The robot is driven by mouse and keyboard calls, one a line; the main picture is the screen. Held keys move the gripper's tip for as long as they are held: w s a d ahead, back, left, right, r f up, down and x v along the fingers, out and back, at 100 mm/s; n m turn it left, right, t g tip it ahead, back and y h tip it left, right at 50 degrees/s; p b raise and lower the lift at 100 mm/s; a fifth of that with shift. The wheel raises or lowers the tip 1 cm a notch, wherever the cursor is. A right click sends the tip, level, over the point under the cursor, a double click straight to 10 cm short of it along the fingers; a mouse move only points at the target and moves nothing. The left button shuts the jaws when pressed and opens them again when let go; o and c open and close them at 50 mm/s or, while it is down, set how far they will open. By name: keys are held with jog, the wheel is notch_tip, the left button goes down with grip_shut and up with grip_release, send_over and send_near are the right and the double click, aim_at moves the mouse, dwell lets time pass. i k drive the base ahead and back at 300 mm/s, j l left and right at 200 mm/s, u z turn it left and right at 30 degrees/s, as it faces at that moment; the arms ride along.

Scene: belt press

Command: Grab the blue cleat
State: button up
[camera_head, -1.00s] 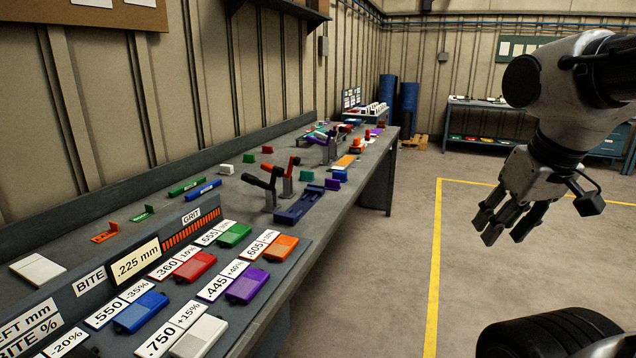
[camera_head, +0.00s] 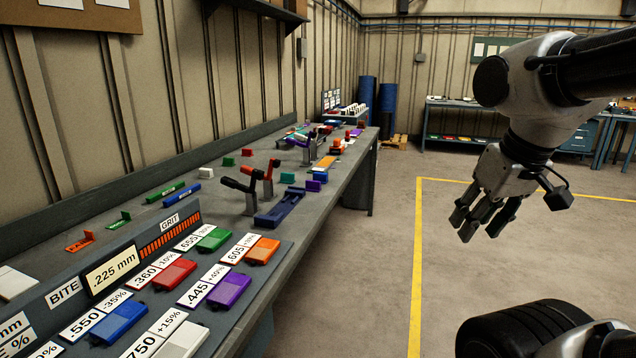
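A blue block (camera_head: 118,322) sits on the sloped panel at the near end of the bench, beside a card reading .550 and -35%. It looks like a blue cleat, but other blue pieces are in view: a long blue bar (camera_head: 181,192) behind the panel and a small blue block (camera_head: 320,176) farther along the bench. My gripper (camera_head: 480,231) hangs over the floor at the right, well away from the bench and all of these. Its fingers are apart with nothing between them.
Green (camera_head: 214,239), red (camera_head: 175,274), orange (camera_head: 262,251) and purple (camera_head: 230,290) blocks sit near the blue one on the panel. A clamp with black and red handles (camera_head: 258,182) stands farther along.

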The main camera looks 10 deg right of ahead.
aim_at(323, 178)
jog(key=i+l+u, duration=0.1)
jog(key=u, duration=0.25)
jog(key=i+l+u, duration=0.1)
jog(key=u, duration=0.25)
jog(key=i+l+u, duration=0.1)
jog(key=l, duration=0.2)
jog(key=i+l+u, duration=0.15)
jog(key=l, duration=0.2)
jog(key=i+l+u, duration=0.1)
jog(key=l, duration=0.25)
jog(key=i+l+u, duration=0.15)
jog(key=i+l, duration=0.15)
jog(key=l, duration=0.25)
jog(key=i+l, duration=0.1)
jog(key=l, duration=0.3)
jog(key=i+l, duration=0.15)
jog(key=l, duration=0.25)
jog(key=i+l, duration=0.1)
jog(key=l, duration=0.3)
jog(key=i+l, duration=0.15)
jog(key=l, duration=0.25)
jog(key=u, duration=0.05)
